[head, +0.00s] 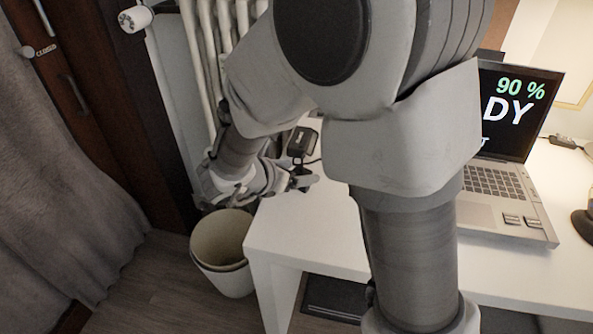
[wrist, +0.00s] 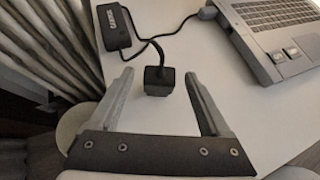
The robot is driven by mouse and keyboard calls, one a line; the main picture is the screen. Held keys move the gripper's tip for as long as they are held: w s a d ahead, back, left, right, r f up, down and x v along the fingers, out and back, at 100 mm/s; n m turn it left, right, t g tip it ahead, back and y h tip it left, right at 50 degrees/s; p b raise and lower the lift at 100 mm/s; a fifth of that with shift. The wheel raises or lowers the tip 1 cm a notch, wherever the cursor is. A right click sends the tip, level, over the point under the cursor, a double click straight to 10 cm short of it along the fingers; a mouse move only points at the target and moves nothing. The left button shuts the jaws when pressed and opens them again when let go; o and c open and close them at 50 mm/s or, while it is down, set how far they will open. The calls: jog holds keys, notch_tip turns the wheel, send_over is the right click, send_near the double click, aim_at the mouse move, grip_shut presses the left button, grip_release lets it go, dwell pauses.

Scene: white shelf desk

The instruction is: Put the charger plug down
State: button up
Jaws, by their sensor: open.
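The charger plug (wrist: 158,80) is a small black block on a black cable. In the wrist view it sits on the white desk (wrist: 235,108), between the fingers of my gripper (wrist: 156,78). The fingers are spread wide, with a gap showing on each side of the plug. The cable curves back to a black charger brick (wrist: 118,27) with a white label, near the desk's left edge. In the head view my gripper (head: 290,181) is at the left edge of the desk (head: 305,225), partly hidden by my arm. The plug cannot be made out clearly there.
An open laptop (head: 515,215) stands on the desk to the right; its corner also shows in the wrist view (wrist: 265,40). A white radiator (head: 205,30) runs beside the desk's left end. A pale bin (head: 222,242) stands on the floor below my gripper.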

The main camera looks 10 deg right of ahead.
jog(key=shift+r, duration=0.2)
jog(key=p+v, duration=0.4)
jog(key=v, duration=0.8)
jog(key=w+a+r+n+t+y, duration=0.35)
jog(key=w+r+n+y, duration=0.25)
jog(key=w+r+n, duration=0.4)
jog(key=s+r+n+y, duration=0.4)
jog(key=s+n+y, duration=0.15)
jog(key=n, duration=0.95)
jog(key=s+d+f+n+g+h, duration=0.1)
jog(key=s+d+f+n+g, duration=0.1)
jog(key=s+d+n, duration=0.6)
jog(key=s+d+f+n+g+h, duration=0.2)
jog(key=s+d+f+n+g, duration=0.1)
jog(key=s+d+n, duration=0.5)
jog(key=s+n+g, duration=0.1)
jog(key=s+n, duration=0.1)
jog(key=n, duration=0.2)
